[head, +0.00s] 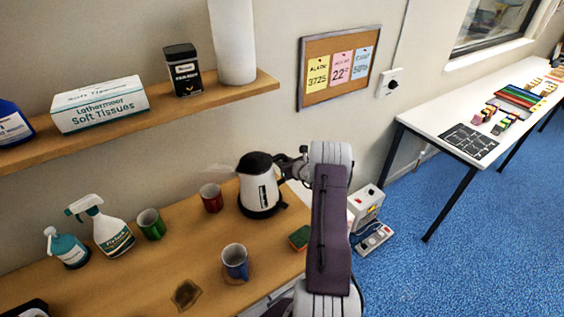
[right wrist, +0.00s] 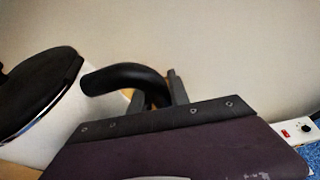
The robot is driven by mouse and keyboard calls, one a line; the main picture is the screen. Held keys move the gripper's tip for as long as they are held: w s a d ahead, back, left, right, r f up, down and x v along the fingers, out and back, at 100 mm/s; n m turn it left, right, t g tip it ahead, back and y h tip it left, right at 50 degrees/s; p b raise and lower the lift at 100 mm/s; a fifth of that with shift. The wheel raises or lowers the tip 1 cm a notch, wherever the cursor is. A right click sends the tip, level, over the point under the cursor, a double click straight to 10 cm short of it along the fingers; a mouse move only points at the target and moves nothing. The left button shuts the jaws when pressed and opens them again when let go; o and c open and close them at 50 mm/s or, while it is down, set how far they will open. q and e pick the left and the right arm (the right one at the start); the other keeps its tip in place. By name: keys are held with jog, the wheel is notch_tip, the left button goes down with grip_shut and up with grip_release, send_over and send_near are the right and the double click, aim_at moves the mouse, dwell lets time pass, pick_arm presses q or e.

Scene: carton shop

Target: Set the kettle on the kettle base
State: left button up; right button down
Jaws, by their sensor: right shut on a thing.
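The white kettle (head: 259,189) with a black lid stands upright at the right end of the wooden counter. The black kettle base (head: 261,211) shows as a dark rim under it; I cannot tell whether the kettle rests fully on it or is slightly above. My right gripper (head: 290,166) is shut on the kettle's black handle. In the right wrist view, the handle (right wrist: 122,77) runs between the two fingers of the gripper (right wrist: 158,92), and the kettle's lid and side (right wrist: 55,100) are at the left. My left gripper is not in view.
A red mug (head: 211,198) stands close left of the kettle. A shelf (head: 150,124) hangs above. A white table (head: 440,120) stands right.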

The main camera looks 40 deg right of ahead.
jog(key=shift+f+b, duration=0.25)
jog(key=shift+b, duration=0.1)
jog(key=c, duration=1.5)
grip_release()
jog(key=p+v, duration=0.2)
jog(key=v, duration=0.9)
jog(key=shift+s+f+p, duration=0.1)
jog(key=shift+s+p, duration=0.05)
jog(key=shift+p, duration=0.25)
